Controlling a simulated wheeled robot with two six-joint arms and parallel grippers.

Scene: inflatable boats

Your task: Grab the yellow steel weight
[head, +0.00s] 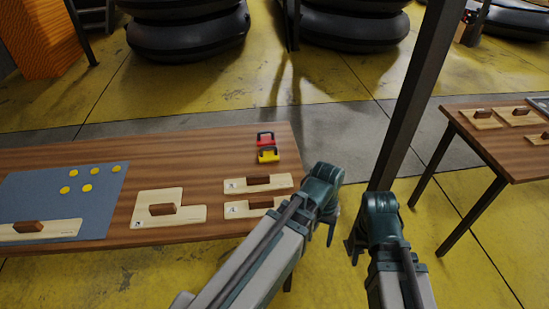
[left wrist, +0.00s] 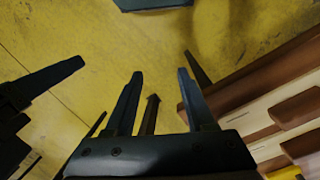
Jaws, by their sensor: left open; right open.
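The yellow steel weight (head: 268,156) stands near the table's right edge in the head view, just in front of a red weight (head: 265,140). Both have dark handles on top. My left gripper (head: 331,236) hangs past the table's right edge, to the right of and nearer than the yellow weight, touching nothing. In the left wrist view its two fingers (left wrist: 160,74) are apart, with yellow floor beyond. A yellow patch (left wrist: 286,173) shows at that view's bottom right; I cannot tell whether it is the weight. My right gripper (head: 355,254) is farther right, open and empty.
The wooden table (head: 100,152) holds pale boards with brown handles, such as one board (head: 186,211), and a blue-grey mat (head: 40,185) with several yellow discs. A dark post (head: 415,95) stands right of the table. A second table (head: 475,138) is at the right.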

